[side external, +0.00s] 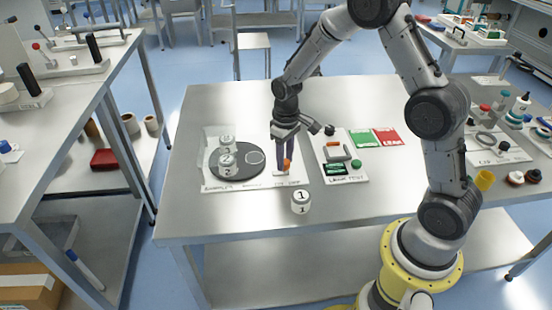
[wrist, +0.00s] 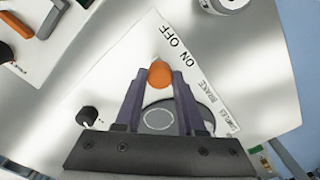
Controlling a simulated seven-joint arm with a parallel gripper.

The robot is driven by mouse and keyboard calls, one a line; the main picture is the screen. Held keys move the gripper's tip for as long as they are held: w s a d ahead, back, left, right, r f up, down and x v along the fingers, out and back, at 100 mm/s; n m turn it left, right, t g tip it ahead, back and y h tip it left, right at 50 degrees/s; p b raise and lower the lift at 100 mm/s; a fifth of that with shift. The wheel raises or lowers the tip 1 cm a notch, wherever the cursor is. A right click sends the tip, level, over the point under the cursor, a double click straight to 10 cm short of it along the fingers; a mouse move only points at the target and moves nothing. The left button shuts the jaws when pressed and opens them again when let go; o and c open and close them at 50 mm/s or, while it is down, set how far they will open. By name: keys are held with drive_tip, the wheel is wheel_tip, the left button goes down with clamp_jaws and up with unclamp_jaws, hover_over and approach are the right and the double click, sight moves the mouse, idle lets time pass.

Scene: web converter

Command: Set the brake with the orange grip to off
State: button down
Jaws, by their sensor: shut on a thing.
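The brake's orange grip (wrist: 160,74) is a round knob between my fingertips in the wrist view. It also shows low at the fingertips in the side view (side external: 287,164). My gripper (side external: 286,160) points down over the front right of the white sampler sheet (side external: 210,184), its purple fingers shut on the orange grip. The ON and OFF words (wrist: 180,46) are printed on the sheet just beyond the grip in the wrist view. The lever below the grip is mostly hidden, and I cannot tell which word it lines up with.
Another pot marked 1 (side external: 301,201) stands on the table in front. A leak-test panel (side external: 343,155) lies close on the right, with green and red cards (side external: 375,137) beyond it.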

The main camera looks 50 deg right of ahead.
sight(289, 161)
drive_tip(key=shift+s+d+r, duration=0.1)
drive_tip(key=shift+s+d, duration=0.35)
drive_tip(key=shift+d, duration=0.05)
drive_tip(key=c, duration=0.5)
unclamp_jaws()
drive_tip(key=shift+r, duration=0.25)
wheel_tip(289, 161, up, 13)
drive_tip(key=shift+r, duration=0.15)
